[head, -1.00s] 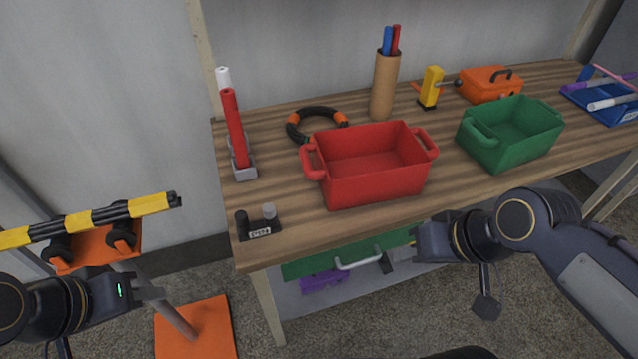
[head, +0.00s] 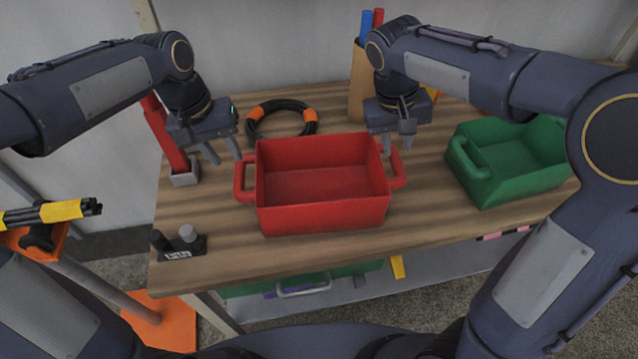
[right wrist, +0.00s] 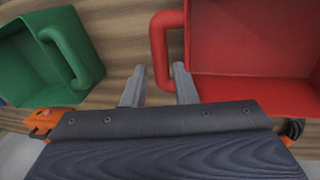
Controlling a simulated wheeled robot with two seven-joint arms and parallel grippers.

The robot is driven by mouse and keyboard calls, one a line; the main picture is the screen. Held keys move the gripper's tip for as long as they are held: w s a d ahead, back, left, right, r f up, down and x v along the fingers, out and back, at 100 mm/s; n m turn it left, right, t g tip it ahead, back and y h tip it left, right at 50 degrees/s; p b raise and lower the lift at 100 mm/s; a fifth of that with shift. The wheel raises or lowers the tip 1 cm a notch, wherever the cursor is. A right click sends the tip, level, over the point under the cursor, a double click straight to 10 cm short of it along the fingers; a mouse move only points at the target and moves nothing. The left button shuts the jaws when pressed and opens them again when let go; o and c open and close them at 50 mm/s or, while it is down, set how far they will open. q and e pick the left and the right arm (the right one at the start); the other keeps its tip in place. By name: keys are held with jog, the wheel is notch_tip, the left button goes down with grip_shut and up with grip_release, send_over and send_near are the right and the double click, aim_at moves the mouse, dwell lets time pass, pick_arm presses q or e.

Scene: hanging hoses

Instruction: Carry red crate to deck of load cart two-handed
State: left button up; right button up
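The red crate (head: 322,210) sits upright and empty on the wooden bench, with a loop handle on its left and right sides. It also shows in the right wrist view (right wrist: 255,45). My left gripper (head: 224,158) is open above and behind the crate's left handle (head: 242,180). My right gripper (head: 397,146) is open, pointing down near the crate's right handle (head: 399,170). In the right wrist view the fingers are apart with the red handle close by and nothing clearly between them. I do not see a load cart deck.
A green crate (head: 515,175) stands to the right on the bench (head: 215,225). A black and orange ring (head: 281,112) lies behind the red crate. A red tube in a grey holder (head: 183,178) and a small dark block with knobs (head: 182,245) are at left.

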aim_at(237, 173)
jog(key=shift+f, duration=0.1)
